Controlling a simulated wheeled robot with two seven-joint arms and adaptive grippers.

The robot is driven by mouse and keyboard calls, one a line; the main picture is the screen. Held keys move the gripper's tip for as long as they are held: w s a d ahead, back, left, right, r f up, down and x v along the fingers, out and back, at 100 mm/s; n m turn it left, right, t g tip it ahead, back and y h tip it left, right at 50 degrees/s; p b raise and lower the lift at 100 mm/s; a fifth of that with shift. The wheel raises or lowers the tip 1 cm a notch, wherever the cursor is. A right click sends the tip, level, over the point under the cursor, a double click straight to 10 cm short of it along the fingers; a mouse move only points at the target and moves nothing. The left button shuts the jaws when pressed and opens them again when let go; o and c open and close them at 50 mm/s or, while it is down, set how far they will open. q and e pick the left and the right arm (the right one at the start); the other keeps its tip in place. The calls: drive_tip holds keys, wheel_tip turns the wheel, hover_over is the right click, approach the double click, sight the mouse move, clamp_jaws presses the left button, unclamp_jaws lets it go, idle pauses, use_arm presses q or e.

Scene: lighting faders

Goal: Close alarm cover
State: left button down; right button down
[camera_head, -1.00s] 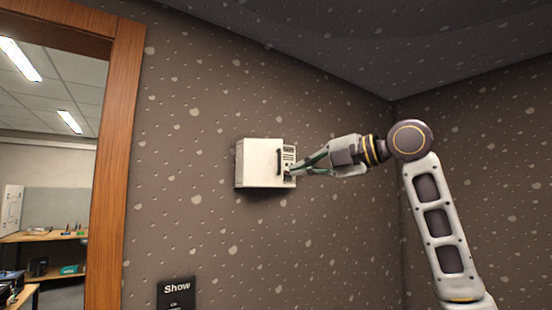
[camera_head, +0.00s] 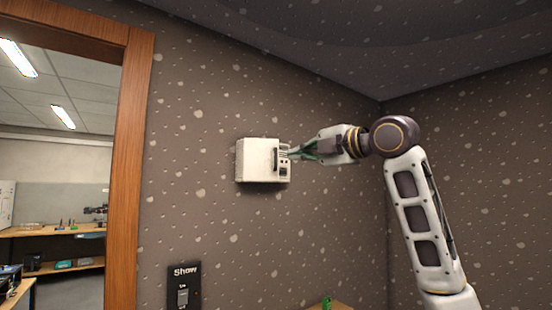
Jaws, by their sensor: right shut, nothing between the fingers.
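The alarm box is a white box on the speckled wall, left of the picture's middle. Its white cover (camera_head: 256,161) has a dark upright handle (camera_head: 275,160) near its right edge. A narrow strip with dark controls (camera_head: 284,162) shows to the right of the handle. I cannot tell whether the cover sits fully flush. My right gripper (camera_head: 293,153) is shut and empty, its green fingertips at the right edge of the box by the control strip. I cannot tell whether they touch it. My left gripper is not in view.
A wooden door frame (camera_head: 129,170) stands at the left, with a room and benches beyond. A black "Show" switch plate (camera_head: 184,287) is on the wall below the box. A green object (camera_head: 327,302) sits at the bottom edge. The wall around the box is clear.

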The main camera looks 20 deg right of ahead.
sight(276, 157)
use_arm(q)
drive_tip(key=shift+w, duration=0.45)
use_arm(e)
drive_tip(key=shift+w+d+r+m+t, duration=0.25)
drive_tip(key=shift+d+r+m+t, duration=0.05)
drive_tip(key=shift+m, duration=0.4)
drive_tip(key=shift+s, duration=0.1)
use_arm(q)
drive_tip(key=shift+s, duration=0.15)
use_arm(e)
drive_tip(key=shift+w, duration=0.2)
